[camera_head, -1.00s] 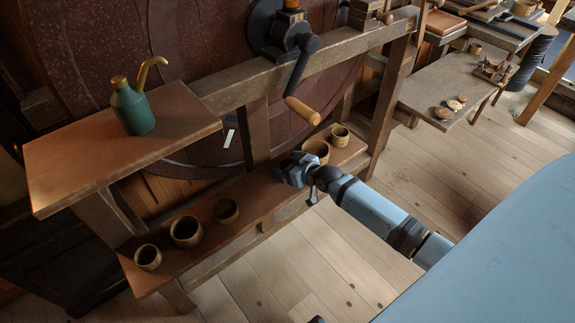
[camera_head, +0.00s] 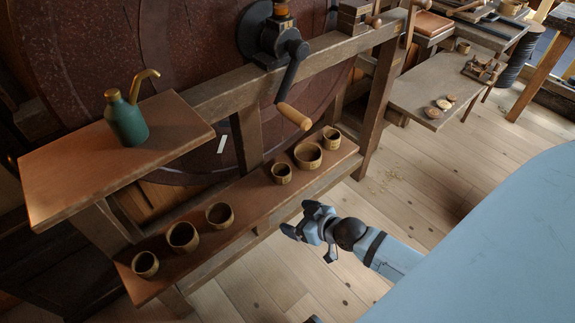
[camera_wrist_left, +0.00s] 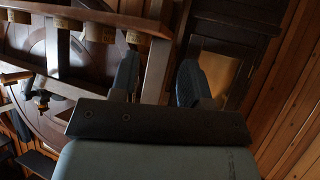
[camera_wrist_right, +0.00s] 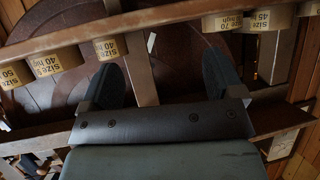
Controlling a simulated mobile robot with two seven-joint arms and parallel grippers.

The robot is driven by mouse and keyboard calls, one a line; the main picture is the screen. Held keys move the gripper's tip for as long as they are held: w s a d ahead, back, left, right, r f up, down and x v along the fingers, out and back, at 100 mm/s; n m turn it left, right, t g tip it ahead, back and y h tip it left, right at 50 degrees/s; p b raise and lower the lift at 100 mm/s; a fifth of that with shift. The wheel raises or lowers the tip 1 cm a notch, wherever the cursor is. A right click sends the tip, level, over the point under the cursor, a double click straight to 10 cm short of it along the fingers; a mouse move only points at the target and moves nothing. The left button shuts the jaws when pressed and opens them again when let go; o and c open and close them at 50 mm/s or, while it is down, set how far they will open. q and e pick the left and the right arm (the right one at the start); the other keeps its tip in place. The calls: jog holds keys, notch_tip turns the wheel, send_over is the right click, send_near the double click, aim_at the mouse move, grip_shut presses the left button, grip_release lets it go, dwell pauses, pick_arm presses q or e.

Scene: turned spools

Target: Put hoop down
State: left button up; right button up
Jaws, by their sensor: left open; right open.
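The hoops are short, tan, open rings standing on the long low shelf (camera_head: 250,203) in two groups of three. In the right group a small hoop (camera_head: 282,173) stands left of a wider hoop (camera_head: 308,157) and another small hoop (camera_head: 331,139). In the left group are hoops (camera_head: 145,264), (camera_head: 182,237) and (camera_head: 219,215). My right gripper (camera_head: 300,222) is open and empty, in front of the shelf and apart from the hoops. The right wrist view shows labelled hoops, one reading "size 40 high" (camera_wrist_right: 108,46), beyond the open fingers. My left gripper (camera_wrist_left: 158,85) is open and empty.
A green oil can (camera_head: 126,120) stands on the upper left board (camera_head: 70,170). A crank with a wooden handle (camera_head: 294,116) hangs above the right hoops. A side table (camera_head: 420,90) holds small discs.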

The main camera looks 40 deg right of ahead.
jog(key=s+a+g, duration=0.1)
jog(key=s+a, duration=0.8)
jog(key=a, duration=0.2)
jog(key=shift+a, duration=0.4)
